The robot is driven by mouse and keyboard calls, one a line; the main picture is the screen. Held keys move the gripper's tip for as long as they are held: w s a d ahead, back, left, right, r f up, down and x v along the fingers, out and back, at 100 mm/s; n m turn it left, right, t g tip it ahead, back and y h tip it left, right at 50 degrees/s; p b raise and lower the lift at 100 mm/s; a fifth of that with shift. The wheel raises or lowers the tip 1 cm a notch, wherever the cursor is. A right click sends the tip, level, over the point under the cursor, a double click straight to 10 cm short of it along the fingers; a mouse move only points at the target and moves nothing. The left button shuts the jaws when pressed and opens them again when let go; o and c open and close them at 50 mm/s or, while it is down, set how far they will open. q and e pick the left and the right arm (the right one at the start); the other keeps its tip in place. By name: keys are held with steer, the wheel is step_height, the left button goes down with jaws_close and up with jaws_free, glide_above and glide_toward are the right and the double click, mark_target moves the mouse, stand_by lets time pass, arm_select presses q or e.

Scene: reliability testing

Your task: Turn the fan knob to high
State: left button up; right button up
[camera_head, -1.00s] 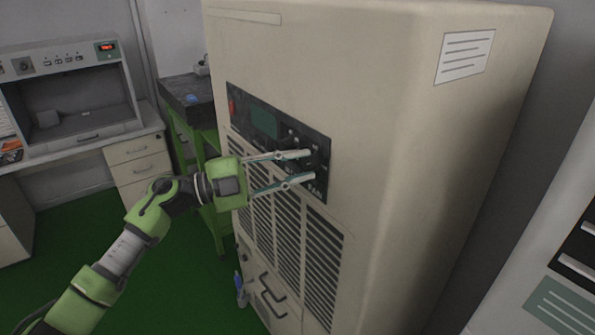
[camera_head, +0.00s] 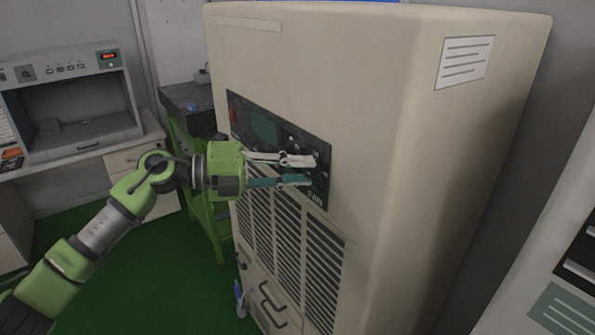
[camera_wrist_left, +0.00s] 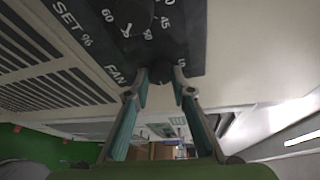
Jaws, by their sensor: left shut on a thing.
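The fan knob (camera_wrist_left: 160,74) is a dark round knob at the edge of the black control panel, beside the word FAN in the left wrist view. My left gripper (camera_head: 312,170) reaches in from the left to the panel, with its fingers pointing at the panel's lower right part. In the left wrist view the fingertips (camera_wrist_left: 159,73) sit on both sides of the fan knob and are shut on it. The knob's pointer and its setting are hidden or too dark to read. My right gripper is not in view.
The black control panel (camera_head: 264,125) is on the front of a tall beige cabinet (camera_head: 330,70), above slatted vents (camera_head: 288,235). A SET % dial (camera_wrist_left: 130,14) with numbers sits near the fan knob. A green-framed stand (camera_head: 190,105) and a desk are to the left.

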arm_select(q)
steer(key=shift+f, duration=0.1)
stand_by(0.3)
steer(key=o, duration=1.1)
steer(key=shift+a, duration=0.1)
steer(key=v, duration=1.2)
